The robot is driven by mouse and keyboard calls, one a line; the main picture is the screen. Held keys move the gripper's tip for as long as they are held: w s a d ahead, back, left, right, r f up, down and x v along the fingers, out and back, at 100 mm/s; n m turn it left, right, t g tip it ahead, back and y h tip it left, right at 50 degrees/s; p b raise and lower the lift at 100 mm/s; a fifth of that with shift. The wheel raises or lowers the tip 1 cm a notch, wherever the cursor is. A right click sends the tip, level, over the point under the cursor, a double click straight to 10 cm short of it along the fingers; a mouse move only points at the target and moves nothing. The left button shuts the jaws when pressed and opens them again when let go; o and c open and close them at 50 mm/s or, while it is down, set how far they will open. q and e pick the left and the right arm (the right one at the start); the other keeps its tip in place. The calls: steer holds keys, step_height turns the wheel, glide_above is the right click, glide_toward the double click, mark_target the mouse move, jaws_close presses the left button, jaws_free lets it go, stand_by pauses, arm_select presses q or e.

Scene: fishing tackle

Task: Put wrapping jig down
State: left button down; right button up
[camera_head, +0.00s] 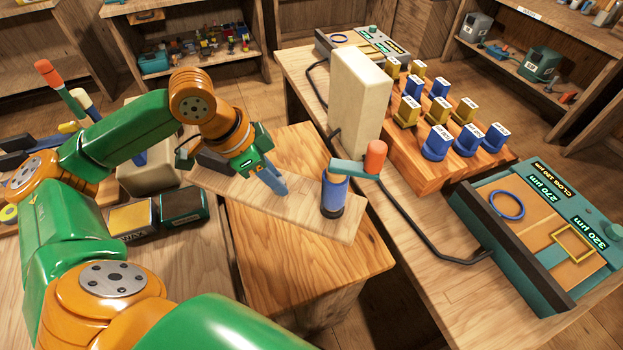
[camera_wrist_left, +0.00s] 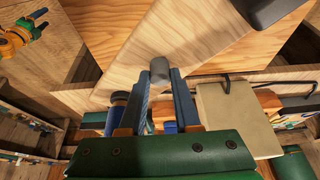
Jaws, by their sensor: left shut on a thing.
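The wrapping jig is a long pale wooden board (camera_head: 307,218) with a blue crank post (camera_head: 334,194), an orange-knobbed handle (camera_head: 375,157) near its right end and a dark block (camera_head: 215,161) at its left end. My left gripper (camera_head: 272,184) is over the middle of the board. In the left wrist view, my left gripper (camera_wrist_left: 160,80) is shut on the jig's grey round stub (camera_wrist_left: 159,69). The jig lies across the wooden block-like stand (camera_head: 262,268); I cannot tell whether it touches. My right gripper is not in view.
A workbench (camera_head: 421,290) at right holds a tall cream block (camera_head: 357,100), an orange-brown rack (camera_head: 400,158) of blue and yellow pieces, and a teal gauge box (camera_head: 540,238). A black cable (camera_head: 412,240) runs along it. Dark boxes (camera_head: 182,205) sit at left. The stand's front top is bare.

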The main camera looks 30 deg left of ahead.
arm_select(q)
steer(key=w+f, duration=0.2)
steer(key=w, duration=0.1)
steer(key=w+f, duration=0.5)
steer(key=w, duration=0.1)
steer(key=shift+w+d+f, duration=0.3)
steer(key=shift+w, duration=0.05)
step_height(320, 180, down, 3)
steer(key=shift+w+r+p, duration=0.1)
steer(key=shift+r+p, duration=0.05)
steer(key=shift+p, duration=0.45)
steer(key=shift+a+f, duration=0.1)
steer(key=shift+f, duration=0.35)
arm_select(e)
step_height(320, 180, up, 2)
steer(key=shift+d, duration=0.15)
arm_select(q)
steer(key=c, duration=0.7)
jaws_free()
steer(key=shift+f, duration=0.1)
steer(key=shift+o, duration=0.4)
